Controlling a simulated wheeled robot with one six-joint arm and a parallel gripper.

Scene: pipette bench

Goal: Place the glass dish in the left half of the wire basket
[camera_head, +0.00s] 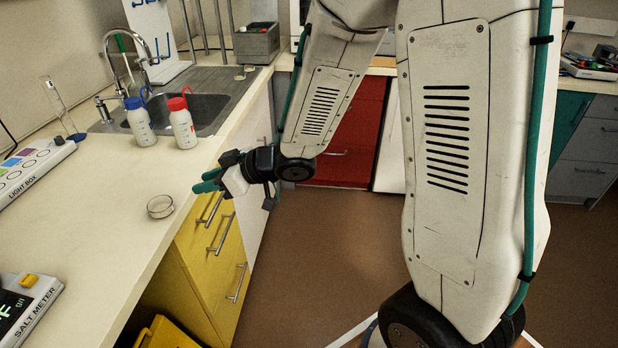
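The glass dish (160,206) is a small, round, clear dish. It stands on the pale worktop near its front edge. My gripper (207,181), with green fingertips, is above and to the right of the dish in the picture, over the worktop edge and apart from the dish. The fingertips are small and seen at a slant, so I cannot tell whether they are open or shut. I see nothing held in them. I cannot make out a wire basket in this view.
A blue-capped bottle (139,122) and a red-capped bottle (182,124) stand before the sink (205,108). A light box (33,168) and a salt meter (28,308) lie at left. The worktop around the dish is clear.

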